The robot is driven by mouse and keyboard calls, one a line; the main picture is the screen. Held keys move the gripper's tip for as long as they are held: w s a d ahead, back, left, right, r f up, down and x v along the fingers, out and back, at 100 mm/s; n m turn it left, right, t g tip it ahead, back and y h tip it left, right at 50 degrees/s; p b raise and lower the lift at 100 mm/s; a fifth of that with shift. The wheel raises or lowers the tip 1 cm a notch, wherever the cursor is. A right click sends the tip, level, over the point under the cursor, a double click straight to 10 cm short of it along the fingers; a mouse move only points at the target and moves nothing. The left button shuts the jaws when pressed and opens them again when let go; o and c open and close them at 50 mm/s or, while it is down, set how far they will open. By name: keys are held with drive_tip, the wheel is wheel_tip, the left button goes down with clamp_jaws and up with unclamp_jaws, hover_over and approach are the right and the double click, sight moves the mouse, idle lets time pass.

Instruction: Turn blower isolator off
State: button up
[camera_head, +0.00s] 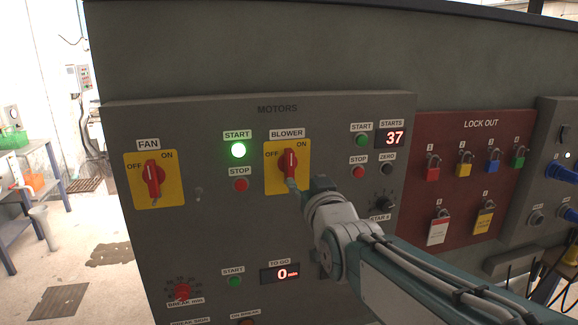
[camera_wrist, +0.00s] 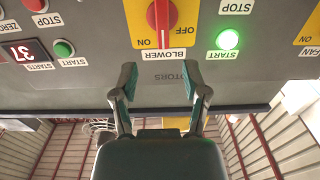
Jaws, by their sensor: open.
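The blower isolator (camera_head: 289,163) is a red rotary handle on a yellow plate marked OFF at left and ON at right, under the label BLOWER. Its handle stands roughly upright, between the two marks. In the wrist view, which is upside down, the handle (camera_wrist: 159,16) shows at the top edge, partly cut off. My gripper (camera_wrist: 158,82) is open and empty, its two fingers apart below the handle in that picture. In the head view my gripper (camera_head: 293,186) is in front of the plate's lower part and overlaps the handle's lower end. Contact cannot be told.
A lit green START lamp (camera_head: 238,150) and a red STOP button (camera_head: 241,185) are left of the blower plate. A similar fan isolator (camera_head: 153,176) is farther left. Green START and red STOP buttons (camera_head: 358,172) are at right. A red lockout board (camera_head: 466,150) holds several padlocks.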

sight(290, 166)
drive_tip(key=x, duration=0.6)
drive_tip(key=a+x, duration=0.1)
drive_tip(key=x, duration=0.2)
drive_tip(key=shift+a+f, duration=0.1)
drive_tip(key=shift+f, duration=0.05)
drive_tip(key=shift+w, duration=0.3)
drive_tip(key=shift+w+d, duration=0.15)
drive_tip(key=shift+d, duration=0.4)
drive_tip(key=shift+a, duration=0.3)
clamp_jaws()
